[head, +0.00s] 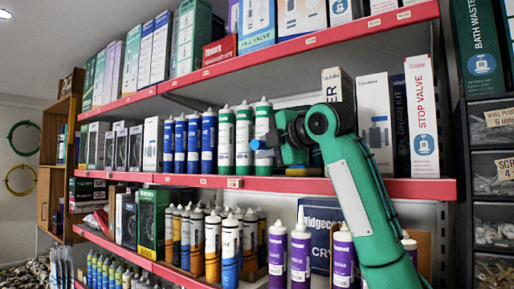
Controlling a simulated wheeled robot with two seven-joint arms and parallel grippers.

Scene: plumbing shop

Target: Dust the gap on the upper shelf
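My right arm comes in from the lower right and reaches to the middle red-edged shelf (330,186). Its wrist is in front of the space between green-and-white tubes (243,140) and a white box (374,115). My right gripper (272,143) points left, close to the rightmost green tube. A small blue piece (258,144) shows at its tip; I cannot tell what it is or whether the fingers hold it. The wrist hides much of the gap's back. My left gripper is not in view.
Blue tubes (194,142) stand left of the green ones. A STOP VALVE box (421,115) stands at the right end. The top shelf (310,41) carries boxes close above. Drawers (492,170) stand at the far right.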

